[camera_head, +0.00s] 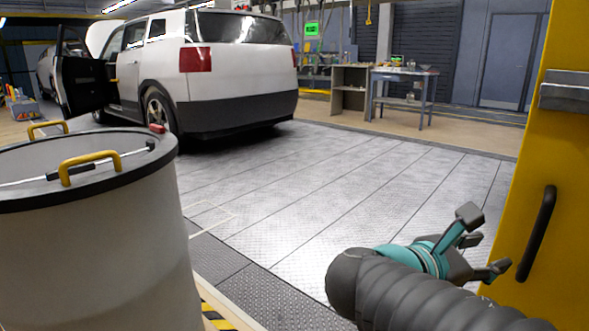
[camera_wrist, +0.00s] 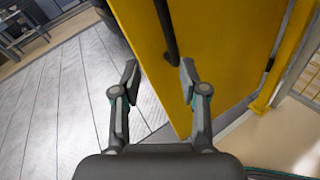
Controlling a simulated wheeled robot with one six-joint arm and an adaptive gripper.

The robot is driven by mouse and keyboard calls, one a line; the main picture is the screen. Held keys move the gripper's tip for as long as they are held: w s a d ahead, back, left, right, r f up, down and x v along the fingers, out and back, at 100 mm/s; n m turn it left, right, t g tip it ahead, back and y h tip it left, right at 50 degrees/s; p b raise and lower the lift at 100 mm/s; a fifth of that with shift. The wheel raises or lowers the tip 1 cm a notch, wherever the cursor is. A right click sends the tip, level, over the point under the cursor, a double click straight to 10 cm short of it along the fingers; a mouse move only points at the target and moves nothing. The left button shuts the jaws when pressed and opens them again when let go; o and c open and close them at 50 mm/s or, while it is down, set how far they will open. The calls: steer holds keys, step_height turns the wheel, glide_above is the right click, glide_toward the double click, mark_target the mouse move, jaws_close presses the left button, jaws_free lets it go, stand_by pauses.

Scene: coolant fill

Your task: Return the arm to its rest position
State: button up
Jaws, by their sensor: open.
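My gripper (camera_head: 484,243) is at the lower right of the head view, at the end of my dark ribbed arm. Its two fingers are spread apart with nothing between them. In the wrist view my gripper (camera_wrist: 158,80) also shows open and empty. A yellow panel (camera_head: 541,215) with a black handle (camera_head: 537,233) stands just to the right of my gripper. In the wrist view the yellow panel (camera_wrist: 222,50) and the black handle (camera_wrist: 166,30) lie beyond the fingers. I see no clear contact between the fingers and the handle.
A large pale drum (camera_head: 95,245) with yellow handles stands at the left. A white SUV (camera_head: 240,75) with an open door is parked behind it. A workbench (camera_head: 403,75) stands at the back. The metal floor (camera_head: 330,190) between them is clear.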

steer(key=s+a+f+m+g+y+p, duration=0.1)
steer(key=a+f+m+y, duration=0.25)
steer(key=f, duration=0.25)
steer(key=s+a+f+m+g+y+p, duration=0.1)
steer(key=s+a+f+m+y, duration=0.15)
steer(key=f+m+y, duration=0.35)
steer(key=a+m+y+p, duration=0.3)
steer(key=a+m+y, duration=0.15)
steer(key=a, duration=0.25)
steer(key=r+m+p, duration=0.1)
steer(key=s+r+m+t+y+p, duration=0.1)
steer(key=r+m, duration=0.1)
steer(key=s+r+m+t+p, duration=0.1)
steer(key=r+m, duration=0.1)
steer(key=shift+s+a+r+y+p, duration=0.1)
steer(key=shift+s+a+y+p, duration=0.05)
steer(key=shift+a+y+p, duration=0.2)
steer(key=shift+d, duration=0.2)
